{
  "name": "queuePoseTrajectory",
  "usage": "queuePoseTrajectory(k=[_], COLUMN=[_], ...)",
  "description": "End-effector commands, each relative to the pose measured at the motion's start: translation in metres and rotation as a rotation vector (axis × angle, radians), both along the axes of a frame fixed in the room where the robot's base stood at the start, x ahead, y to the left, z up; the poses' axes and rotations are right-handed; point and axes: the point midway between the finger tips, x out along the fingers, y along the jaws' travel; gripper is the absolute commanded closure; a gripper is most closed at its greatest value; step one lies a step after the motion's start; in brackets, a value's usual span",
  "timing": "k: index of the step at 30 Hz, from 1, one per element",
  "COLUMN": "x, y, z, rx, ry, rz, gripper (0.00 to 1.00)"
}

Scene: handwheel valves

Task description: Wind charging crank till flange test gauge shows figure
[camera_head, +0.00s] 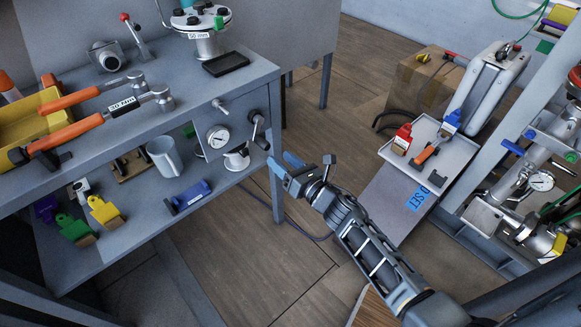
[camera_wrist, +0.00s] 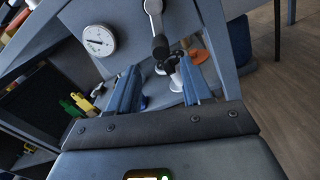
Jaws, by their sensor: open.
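A grey crank with a dark knob (camera_head: 261,139) is on the front panel of the workbench at its right end. In the wrist view the crank's arm points down and its black knob (camera_wrist: 160,47) appears just beyond the gap between my fingers. My gripper (camera_head: 283,163) is open and empty, to the right of and below the crank; its two blue fingers also show in the wrist view (camera_wrist: 160,88), apart from the knob. A round white dial gauge (camera_head: 218,137) is left of the crank, also in the wrist view (camera_wrist: 99,40); its reading is too small to tell.
A flanged fitting (camera_head: 208,42) and a black tray (camera_head: 226,64) stand on the bench top, with orange-handled wrenches (camera_head: 90,97) farther left. The lower shelf holds a mug (camera_head: 165,157). Another dial gauge (camera_head: 541,181) is on pipework at right. Open floor lies under my arm.

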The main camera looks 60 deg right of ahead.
Motion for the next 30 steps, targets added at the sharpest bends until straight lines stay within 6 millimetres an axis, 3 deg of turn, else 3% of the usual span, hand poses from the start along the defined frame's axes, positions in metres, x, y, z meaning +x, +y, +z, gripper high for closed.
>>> queuePoseTrajectory(k=[18,30], x=[0.065,0.066], y=[-0.019,-0.018], z=[0.0,-0.001], rx=[0.002,0.001], ry=[-0.001,0.001], rz=[0.0,0.0], gripper=[0.51,0.51])
